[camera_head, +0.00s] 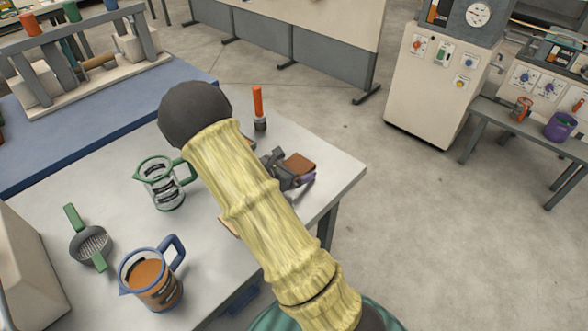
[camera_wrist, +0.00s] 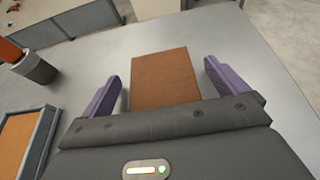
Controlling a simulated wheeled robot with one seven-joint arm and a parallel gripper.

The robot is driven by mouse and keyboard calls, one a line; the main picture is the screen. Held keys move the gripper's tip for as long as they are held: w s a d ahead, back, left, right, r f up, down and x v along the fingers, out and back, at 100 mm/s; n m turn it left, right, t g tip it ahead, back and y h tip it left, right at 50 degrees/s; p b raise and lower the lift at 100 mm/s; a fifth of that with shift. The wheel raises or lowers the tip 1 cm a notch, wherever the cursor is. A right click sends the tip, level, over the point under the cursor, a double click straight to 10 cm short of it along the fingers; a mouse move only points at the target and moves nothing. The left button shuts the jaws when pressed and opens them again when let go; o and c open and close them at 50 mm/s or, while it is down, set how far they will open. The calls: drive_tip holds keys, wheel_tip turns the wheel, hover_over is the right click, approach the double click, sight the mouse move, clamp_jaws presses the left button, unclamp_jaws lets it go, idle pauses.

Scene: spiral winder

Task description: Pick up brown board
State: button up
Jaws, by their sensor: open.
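The brown board (camera_wrist: 163,78) is a flat rectangular piece lying on the light grey table (camera_wrist: 235,50). In the wrist view my gripper (camera_wrist: 165,85) is open, with one purple finger on each side of the board and a gap between each finger and the board's edges. I cannot tell how high the fingertips are above the table. In the head view part of the brown board (camera_head: 300,165) shows beside my gripper (camera_head: 290,180), near the table's right edge. My arm hides much of the middle of the table there.
A dark holder with an orange handle (camera_head: 259,108) stands behind my gripper. A green-handled jug (camera_head: 160,184), a green-handled strainer (camera_head: 92,243) and a blue-handled jug of brown liquid (camera_head: 152,283) stand on the left. A grey-framed tray (camera_wrist: 22,145) lies left of my gripper.

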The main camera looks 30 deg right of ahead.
sight(293, 168)
drive_tip(key=c, duration=1.1)
drive_tip(key=shift+o, duration=0.2)
drive_tip(key=shift+r, duration=0.1)
wheel_tip(293, 168, up, 10)
drive_tip(key=p, duration=0.1)
